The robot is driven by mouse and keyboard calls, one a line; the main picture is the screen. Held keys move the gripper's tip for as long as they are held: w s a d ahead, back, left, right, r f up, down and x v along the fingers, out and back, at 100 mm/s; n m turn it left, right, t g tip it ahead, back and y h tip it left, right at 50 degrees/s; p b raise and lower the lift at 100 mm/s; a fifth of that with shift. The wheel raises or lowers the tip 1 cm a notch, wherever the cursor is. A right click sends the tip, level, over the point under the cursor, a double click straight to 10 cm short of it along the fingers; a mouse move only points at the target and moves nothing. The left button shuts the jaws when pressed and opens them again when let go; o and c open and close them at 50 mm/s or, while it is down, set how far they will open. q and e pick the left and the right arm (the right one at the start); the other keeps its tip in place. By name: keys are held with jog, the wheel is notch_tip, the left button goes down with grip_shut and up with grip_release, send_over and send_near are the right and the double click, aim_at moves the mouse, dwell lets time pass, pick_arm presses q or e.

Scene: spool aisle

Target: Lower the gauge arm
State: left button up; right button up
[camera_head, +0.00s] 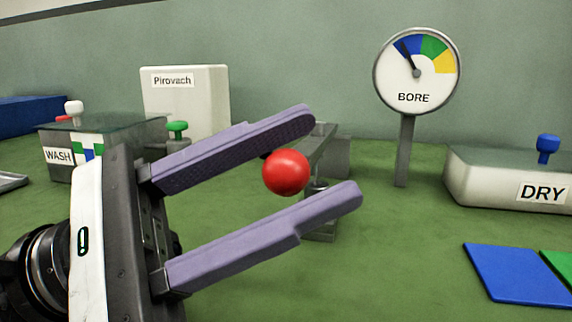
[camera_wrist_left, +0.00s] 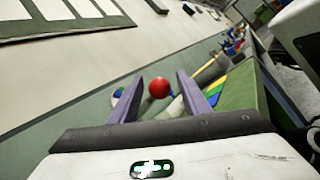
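A red ball knob (camera_head: 286,172) sits at the near end of a grey metal arm (camera_head: 323,148) on a small stand, right of centre in the head view. My left gripper (camera_head: 332,157) is open, with its purple fingers above and below the knob in that view. A gap shows between the knob and each finger. The left wrist view also shows the knob (camera_wrist_left: 159,88) between the spread fingers. The round BORE gauge (camera_head: 416,72) stands behind on a post, its dark needle pointing up-left into the blue band. My right gripper is not in view.
A WASH box (camera_head: 58,156) with a glass top and a white Pirovach box (camera_head: 187,100) stand at the left. A DRY box (camera_head: 500,178) with a blue knob is at the right. A blue mat (camera_head: 516,274) lies front right. Green tabletop is clear at front centre.

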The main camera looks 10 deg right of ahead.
pick_arm(q)
jog(key=shift+a, duration=0.15)
jog(key=v, duration=1)
